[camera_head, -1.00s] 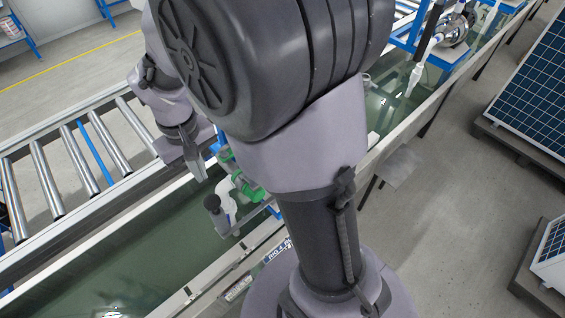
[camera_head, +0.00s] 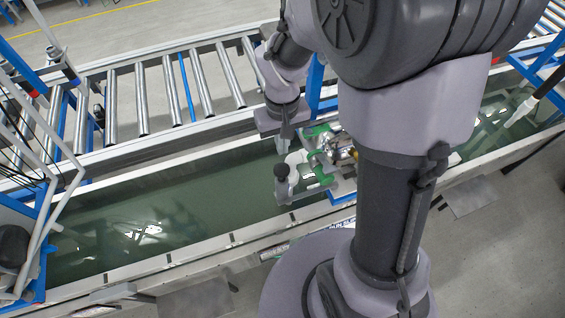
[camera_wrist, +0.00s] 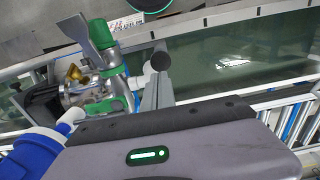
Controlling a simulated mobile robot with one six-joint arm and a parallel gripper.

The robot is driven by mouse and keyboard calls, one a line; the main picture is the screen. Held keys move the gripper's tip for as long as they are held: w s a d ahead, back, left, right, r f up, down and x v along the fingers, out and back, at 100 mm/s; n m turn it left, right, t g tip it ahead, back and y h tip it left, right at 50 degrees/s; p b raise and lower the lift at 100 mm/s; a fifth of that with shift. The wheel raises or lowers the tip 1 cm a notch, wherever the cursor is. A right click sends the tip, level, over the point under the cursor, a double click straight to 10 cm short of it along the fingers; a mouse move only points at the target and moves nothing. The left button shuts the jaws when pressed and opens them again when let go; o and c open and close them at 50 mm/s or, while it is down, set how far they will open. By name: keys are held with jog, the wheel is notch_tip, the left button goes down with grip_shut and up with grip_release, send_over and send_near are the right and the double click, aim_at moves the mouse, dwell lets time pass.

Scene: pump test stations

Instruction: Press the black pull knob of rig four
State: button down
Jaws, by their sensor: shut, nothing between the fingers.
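A black round knob (camera_head: 282,172) tops a white pipe fitting on a pump rig (camera_head: 322,160) with green parts, standing over the water trough. I cannot read a rig number. My gripper (camera_head: 283,148) is shut and empty, pointing down just behind the knob in the head view. In the wrist view the black knob (camera_wrist: 160,60) shows just beyond the tips of my gripper (camera_wrist: 158,80). The green-handled pump rig (camera_wrist: 100,75) is to its left. I cannot tell whether the fingertips touch the knob; they look close to it.
The long water trough (camera_head: 150,268) runs across the head view. A roller conveyor (camera_head: 175,95) lies behind it. A blue and white frame (camera_head: 40,215) with black hoses stands at the left. Open water lies left of the rig.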

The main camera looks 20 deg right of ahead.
aim_at(283, 169)
notch_tip(283, 169, down, 8)
jog(key=shift+f+b, duration=0.15)
jog(key=shift+b, duration=0.85)
notch_tip(283, 169, down, 4)
jog(key=b, duration=0.3)
jog(key=shift+f+b, duration=0.15)
jog(key=shift+b, duration=0.15)
jog(key=shift+s, duration=0.15)
notch_tip(283, 169, up, 14)
jog(key=p, duration=0.6)
jog(key=shift+w+r, duration=0.2)
